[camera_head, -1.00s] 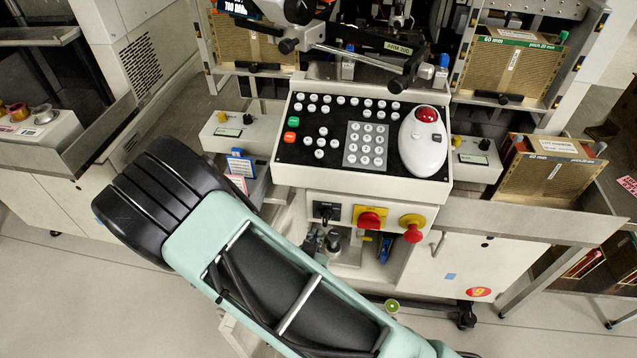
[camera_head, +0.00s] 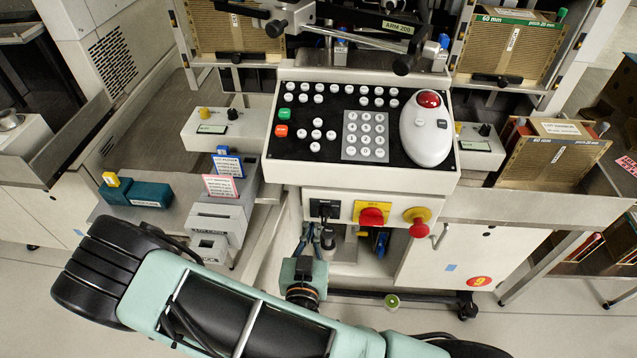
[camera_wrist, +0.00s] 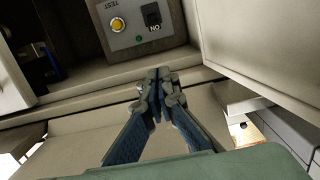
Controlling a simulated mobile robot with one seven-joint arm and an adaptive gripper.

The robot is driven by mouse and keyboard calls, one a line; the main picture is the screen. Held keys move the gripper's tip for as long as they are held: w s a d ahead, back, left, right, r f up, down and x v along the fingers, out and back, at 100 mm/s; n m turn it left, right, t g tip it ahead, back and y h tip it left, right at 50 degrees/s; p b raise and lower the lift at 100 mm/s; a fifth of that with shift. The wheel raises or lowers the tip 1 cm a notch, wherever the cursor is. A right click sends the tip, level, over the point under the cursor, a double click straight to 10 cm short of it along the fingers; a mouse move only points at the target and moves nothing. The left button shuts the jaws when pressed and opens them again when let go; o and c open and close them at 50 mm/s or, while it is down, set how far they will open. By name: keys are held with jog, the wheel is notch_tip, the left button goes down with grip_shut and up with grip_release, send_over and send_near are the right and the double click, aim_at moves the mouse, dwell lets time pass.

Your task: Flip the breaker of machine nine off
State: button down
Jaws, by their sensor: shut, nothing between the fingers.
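In the wrist view, a grey panel (camera_wrist: 134,43) holds a black rocker switch (camera_wrist: 152,14), marked ON, beside a yellow TEST button (camera_wrist: 117,25). A small green spot sits between them. My gripper (camera_wrist: 157,75) is shut and empty, with its fingertips in front of the panel's lower edge in the picture. They appear apart from the switch. In the head view, a red-orange badge (camera_head: 480,281) reading 9 marks the machine's lower cabinet (camera_head: 445,258). My gripper's mount is below the front panel there; the fingertips are hard to make out. I cannot make out the rocker switch in the head view.
A black switch (camera_head: 324,208), a red knob on yellow (camera_head: 371,215) and a red mushroom button (camera_head: 418,222) line the front panel. The keypad console (camera_head: 290,172) overhangs it. In the wrist view, a pale panel (camera_wrist: 255,40) stands close on the right.

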jog(key=w+b, duration=0.1)
jog(key=w, duration=0.5)
jog(key=w+f+b, duration=0.1)
jog(key=w, duration=0.6)
jog(key=w+f+b, duration=0.1)
jog(key=w, duration=0.6)
jog(key=shift+d+f, duration=0.1)
jog(key=shift+d, duration=0.25)
jog(key=shift+s+a+f+b, duration=0.1)
jog(key=shift+s+f+b, duration=0.35)
jog(key=shift+f, duration=0.4)
jog(key=shift+s+f+b, duration=0.2)
jog(key=shift+s+f, duration=0.35)
jog(key=shift+f, duration=0.3)
